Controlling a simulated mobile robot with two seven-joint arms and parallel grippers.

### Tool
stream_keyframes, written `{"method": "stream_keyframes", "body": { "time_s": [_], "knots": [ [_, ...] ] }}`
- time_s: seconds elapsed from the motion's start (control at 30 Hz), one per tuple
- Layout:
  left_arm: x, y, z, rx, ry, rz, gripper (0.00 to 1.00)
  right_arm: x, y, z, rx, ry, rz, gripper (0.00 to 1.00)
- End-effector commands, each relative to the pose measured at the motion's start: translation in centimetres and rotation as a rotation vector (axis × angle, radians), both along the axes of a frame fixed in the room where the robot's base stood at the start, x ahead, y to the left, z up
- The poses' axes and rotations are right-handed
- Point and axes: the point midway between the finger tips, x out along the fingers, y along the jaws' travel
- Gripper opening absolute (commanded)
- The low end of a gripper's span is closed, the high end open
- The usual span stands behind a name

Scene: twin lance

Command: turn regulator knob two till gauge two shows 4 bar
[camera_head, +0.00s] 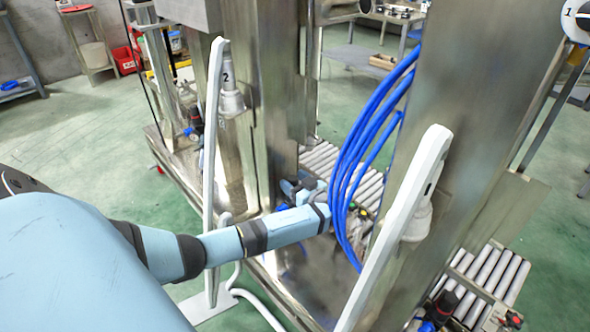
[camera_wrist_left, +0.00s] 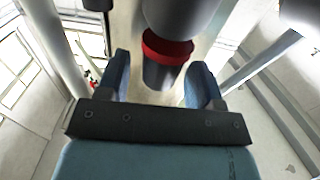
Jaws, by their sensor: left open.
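In the left wrist view, a dark round knob with a red band (camera_wrist_left: 166,50) is between the two blue fingers of my left gripper (camera_wrist_left: 162,78). The fingers are open, with a gap on each side of the knob. I cannot read a number on it. In the head view, my left arm reaches in from the left, and its gripper (camera_head: 291,188) is small beside the steel post, partly hidden. The knob cannot be made out there. No gauge dial or pressure reading is legible in either view. My right gripper is not in view.
A lance marked 2 (camera_head: 229,92) stands left of my gripper. Blue hoses (camera_head: 352,150) hang close to my wrist on the right. A white bar (camera_head: 405,215) rises in the foreground. Black-knobbed fittings (camera_head: 195,116) sit at left. A roller conveyor (camera_head: 320,160) lies behind.

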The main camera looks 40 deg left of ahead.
Motion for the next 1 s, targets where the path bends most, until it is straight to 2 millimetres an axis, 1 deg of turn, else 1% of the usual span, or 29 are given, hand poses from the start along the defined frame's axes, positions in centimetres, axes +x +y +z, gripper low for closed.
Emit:
{"method": "stream_keyframes", "body": {
  "time_s": [0.17,0.2,0.27,0.3,0.4,0.63,0.77,0.87,1.0],
  "knots": [
    [0.0,0.0,0.0,0.000,0.000,0.000,0.60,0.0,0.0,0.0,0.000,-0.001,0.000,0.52],
    [0.0,0.0,0.0,-0.001,0.000,0.000,0.56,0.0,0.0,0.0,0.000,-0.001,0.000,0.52],
    [0.0,0.0,0.0,-0.001,0.001,0.000,0.42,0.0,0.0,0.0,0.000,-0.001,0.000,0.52],
    [0.0,0.0,0.0,-0.001,0.001,0.000,0.33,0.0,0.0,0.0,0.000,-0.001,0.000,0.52],
    [0.0,0.0,0.0,-0.001,0.001,0.000,0.11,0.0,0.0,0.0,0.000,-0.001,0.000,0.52],
    [0.0,-0.1,-0.1,-0.002,0.001,0.011,0.11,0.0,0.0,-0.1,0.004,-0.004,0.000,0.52],
    [0.1,-0.1,-0.3,-0.003,0.000,0.047,0.11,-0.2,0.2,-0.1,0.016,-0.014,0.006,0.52],
    [0.1,-0.1,-0.4,-0.004,0.000,0.096,0.11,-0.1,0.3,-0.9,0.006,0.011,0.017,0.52],
    [0.3,-0.2,-0.5,-0.005,-0.001,0.195,0.11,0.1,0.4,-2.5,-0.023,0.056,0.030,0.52]
  ]
}}
